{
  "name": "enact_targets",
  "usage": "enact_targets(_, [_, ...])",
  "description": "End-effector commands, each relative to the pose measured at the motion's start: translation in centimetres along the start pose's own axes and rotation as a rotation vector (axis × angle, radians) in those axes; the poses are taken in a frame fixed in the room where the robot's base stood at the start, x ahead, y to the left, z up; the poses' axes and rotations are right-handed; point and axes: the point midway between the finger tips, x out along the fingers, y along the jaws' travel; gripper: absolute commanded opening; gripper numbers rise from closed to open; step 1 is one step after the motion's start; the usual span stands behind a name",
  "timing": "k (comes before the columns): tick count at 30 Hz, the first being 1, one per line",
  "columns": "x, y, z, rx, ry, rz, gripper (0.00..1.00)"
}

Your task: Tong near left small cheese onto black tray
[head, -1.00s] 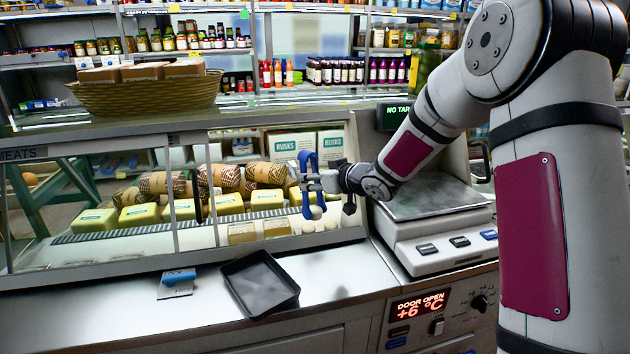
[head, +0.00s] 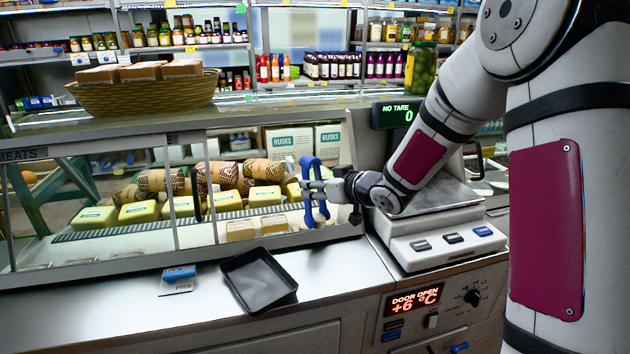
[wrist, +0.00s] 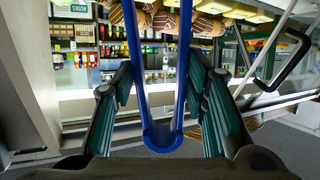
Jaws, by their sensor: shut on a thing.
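My gripper (head: 340,188) is shut on blue tongs (head: 308,180), which hang upright at the right end of the glass-fronted case. The tongs also show in the wrist view as a blue U (wrist: 162,140) between my green-padded fingers. Two small pale yellow blocks, a left one (head: 240,230) and a right one (head: 273,225), sit low at the front of the case, left of the tongs. They look like small cheeses; I see nothing clearly between the tongs' arms. The black tray (head: 238,272) lies empty on the steel counter in front of the case.
Larger yellow blocks (head: 138,212) and patterned rolls (head: 265,170) fill the case behind glass and metal posts. A scale (head: 440,240) stands right. A blue-topped card (head: 178,280) lies left of the tray. A wicker basket (head: 145,95) stands on top.

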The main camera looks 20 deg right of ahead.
Motion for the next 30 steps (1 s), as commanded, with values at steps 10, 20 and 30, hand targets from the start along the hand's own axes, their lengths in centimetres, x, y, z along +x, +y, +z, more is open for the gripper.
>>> enact_targets(10, [-3.0, -1.2, 0.6, 0.001, 0.0, 0.001, 0.09])
enact_targets(20, [-5.6, -2.4, 1.2, 0.001, 0.001, 0.001, 0.09])
enact_targets(30, [-8.3, -3.5, 1.9, 0.0, 0.0, 0.001, 0.09])
